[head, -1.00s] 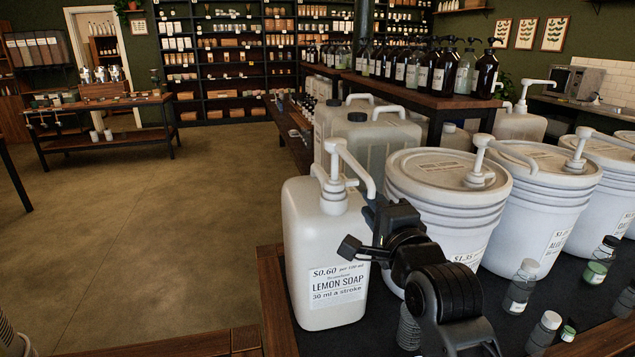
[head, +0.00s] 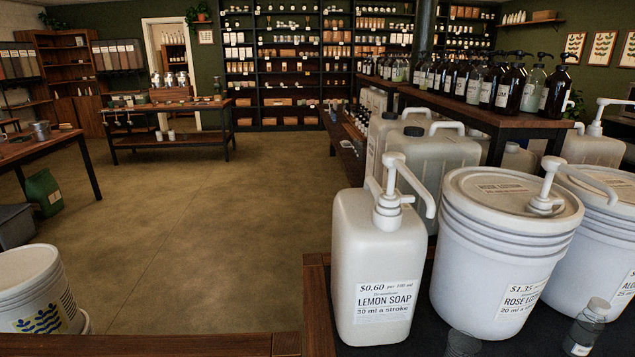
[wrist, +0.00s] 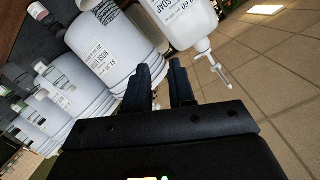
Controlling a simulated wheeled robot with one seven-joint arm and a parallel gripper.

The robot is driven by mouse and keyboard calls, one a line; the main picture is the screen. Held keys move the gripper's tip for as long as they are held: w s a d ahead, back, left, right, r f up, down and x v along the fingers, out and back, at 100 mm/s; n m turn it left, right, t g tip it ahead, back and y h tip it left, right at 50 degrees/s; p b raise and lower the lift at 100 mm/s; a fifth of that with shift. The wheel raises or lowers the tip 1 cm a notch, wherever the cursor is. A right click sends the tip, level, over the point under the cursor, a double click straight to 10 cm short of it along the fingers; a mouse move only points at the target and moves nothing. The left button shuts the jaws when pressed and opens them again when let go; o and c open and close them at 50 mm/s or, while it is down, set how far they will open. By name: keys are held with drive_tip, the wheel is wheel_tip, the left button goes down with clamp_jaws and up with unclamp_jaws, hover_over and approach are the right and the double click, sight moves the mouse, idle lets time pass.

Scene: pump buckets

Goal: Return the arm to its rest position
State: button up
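My gripper (wrist: 167,65) shows only in the wrist view, at the picture's middle. Its two dark fingers stand apart with an empty gap between them, so it is open. No part of my arm shows in the head view. The white lemon soap jug (head: 376,270) stands upright on the dark counter, its pump (head: 392,190) on top. In the tilted wrist view the lemon soap jug (wrist: 188,20) lies beyond the fingertips. The rose lotion bucket (head: 490,255) stands to the jug's right, and this bucket (wrist: 112,50) is left of the fingers in the wrist view.
Another pump bucket (head: 585,250) stands at the right. Small bottles (head: 586,328) stand in front of the buckets. A wooden counter edge (head: 317,305) runs left of the jug. Open floor (head: 210,240) lies beyond, with a white bucket (head: 38,290) at lower left.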

drive_tip(key=s+a+r+n, duration=0.1)
drive_tip(key=s+a+n, duration=0.1)
drive_tip(key=s, duration=0.7)
drive_tip(key=s+a+r+n+g, duration=0.1)
drive_tip(key=s+a+r+n, duration=0.1)
drive_tip(key=s, duration=0.8)
drive_tip(key=shift+s+r+n+g, duration=0.15)
drive_tip(key=shift+r+n+g, duration=0.15)
drive_tip(key=shift+n, duration=0.5)
